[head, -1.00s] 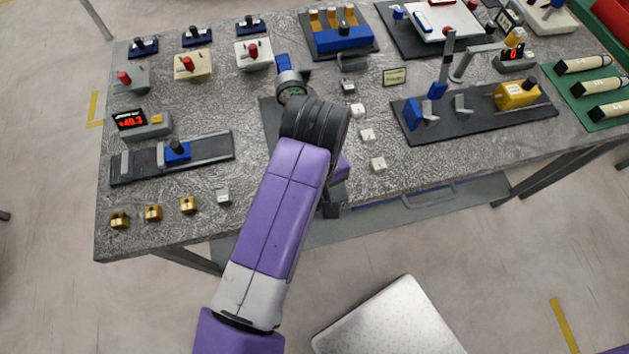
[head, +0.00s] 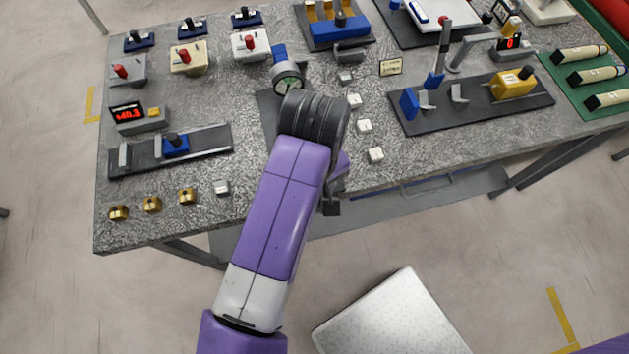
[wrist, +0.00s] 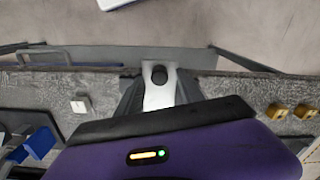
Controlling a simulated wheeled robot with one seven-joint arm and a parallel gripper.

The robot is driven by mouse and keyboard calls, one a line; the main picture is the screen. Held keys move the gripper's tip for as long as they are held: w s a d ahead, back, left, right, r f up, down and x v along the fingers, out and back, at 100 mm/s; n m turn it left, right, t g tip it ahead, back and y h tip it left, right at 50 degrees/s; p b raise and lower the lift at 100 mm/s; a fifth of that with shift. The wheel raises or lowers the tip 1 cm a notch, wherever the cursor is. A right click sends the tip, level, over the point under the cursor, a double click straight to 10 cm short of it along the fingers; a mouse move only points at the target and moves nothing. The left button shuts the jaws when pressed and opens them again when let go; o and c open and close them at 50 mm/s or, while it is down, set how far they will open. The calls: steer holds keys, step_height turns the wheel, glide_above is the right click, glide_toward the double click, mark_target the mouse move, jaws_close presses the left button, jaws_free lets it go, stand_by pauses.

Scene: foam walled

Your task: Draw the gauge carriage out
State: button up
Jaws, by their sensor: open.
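A round dial gauge (head: 288,79) with a light face and dark rim stands in front of a blue block (head: 280,53) on a dark plate (head: 266,104). My arm hides most of this fixture in the head view. In the wrist view, a silver piece with a round black knob (wrist: 159,74) lies near the table's front edge; I cannot tell whether it is the gauge carriage. My open gripper (wrist: 160,92) has a dark finger on each side of the silver piece. I cannot tell whether they touch it. My arm hides the fingers in the head view.
At left, a blue slider with a black knob (head: 176,145) sits on a dark rail beside a red-digit display (head: 127,114). Several brass blocks (head: 152,204) and white cubes (head: 364,126) lie nearby. A plate with a yellow block (head: 513,83) is at right.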

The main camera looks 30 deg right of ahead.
step_height(320, 180, up, 7)
steer(key=shift+r, duration=0.1)
stand_by(0.3)
stand_by(0.4)
